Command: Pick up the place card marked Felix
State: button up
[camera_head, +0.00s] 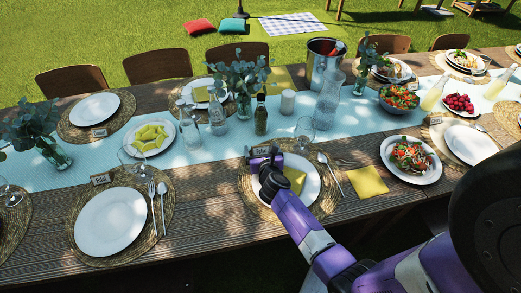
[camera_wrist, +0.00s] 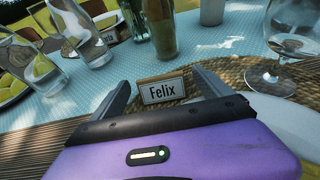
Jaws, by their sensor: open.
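The place card marked Felix (camera_wrist: 162,91) stands upright in a small wooden holder at the edge of a woven placemat. In the wrist view its label faces me and lies between the two fingers of my gripper (camera_wrist: 162,92). The fingers are open, one on each side of the card, and neither visibly touches it. In the head view the card (camera_head: 261,150) shows at the far edge of the placemat, with my gripper (camera_head: 266,160) over the plate just in front of it. How far the fingers reach past the card is hard to tell.
A plate (camera_head: 311,187) with a yellow napkin (camera_head: 295,177) lies under my gripper.

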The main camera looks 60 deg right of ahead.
jog(key=c, duration=1.4)
jog(key=shift+c, duration=0.2)
